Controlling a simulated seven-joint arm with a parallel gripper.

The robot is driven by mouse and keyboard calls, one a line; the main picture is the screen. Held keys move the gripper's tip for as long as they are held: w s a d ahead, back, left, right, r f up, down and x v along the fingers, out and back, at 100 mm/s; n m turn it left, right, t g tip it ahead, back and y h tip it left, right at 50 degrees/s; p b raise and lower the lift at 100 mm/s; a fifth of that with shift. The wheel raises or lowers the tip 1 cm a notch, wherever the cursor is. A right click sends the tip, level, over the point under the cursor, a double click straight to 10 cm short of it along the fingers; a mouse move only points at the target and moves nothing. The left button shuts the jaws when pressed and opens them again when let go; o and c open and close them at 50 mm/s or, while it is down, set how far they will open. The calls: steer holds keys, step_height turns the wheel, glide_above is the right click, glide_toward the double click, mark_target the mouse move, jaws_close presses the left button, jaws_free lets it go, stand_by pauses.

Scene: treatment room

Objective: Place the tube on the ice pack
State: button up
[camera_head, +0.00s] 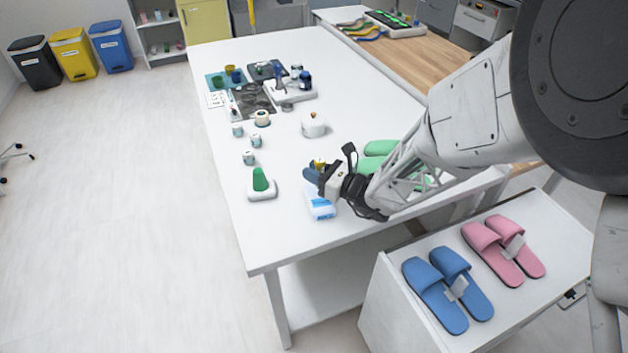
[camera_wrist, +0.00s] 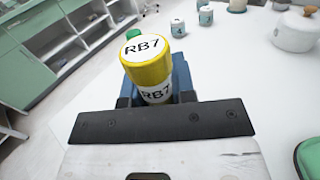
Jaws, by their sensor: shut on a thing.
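The tube, yellow with a white cap marked RB7 (camera_wrist: 147,62), is held between the blue fingers of my gripper (camera_wrist: 152,88). In the head view only a small yellow part of the tube (camera_head: 319,163) shows at my gripper (camera_head: 315,172), above the white table. My gripper is shut on the tube. A white and blue pack (camera_head: 320,206), which looks like the ice pack, lies on the table just below the gripper in the picture, near the front edge. The gripper hides part of it. I do not see the pack in the wrist view.
A white holder with a green piece (camera_head: 261,184) stands to the left. Several small labelled jars (camera_head: 249,157) and a white lidded pot (camera_head: 313,124) stand farther back. Green items (camera_head: 379,148) lie beside my arm. Slippers rest on a low cabinet at front right. The table's front left is clear.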

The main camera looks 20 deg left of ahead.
steer(key=shift+f, duration=1.75)
steer(key=o, duration=0.9)
steer(key=shift+f, duration=0.1)
steer(key=shift+d, duration=0.15)
steer(key=shift+s+d, duration=0.3)
steer(key=shift+d, duration=1.65)
steer(key=shift+s+d, duration=0.35)
steer(key=shift+d, duration=1.55)
steer(key=shift+s+d, duration=0.3)
steer(key=shift+d, duration=1.65)
steer(key=shift+r, duration=0.2)
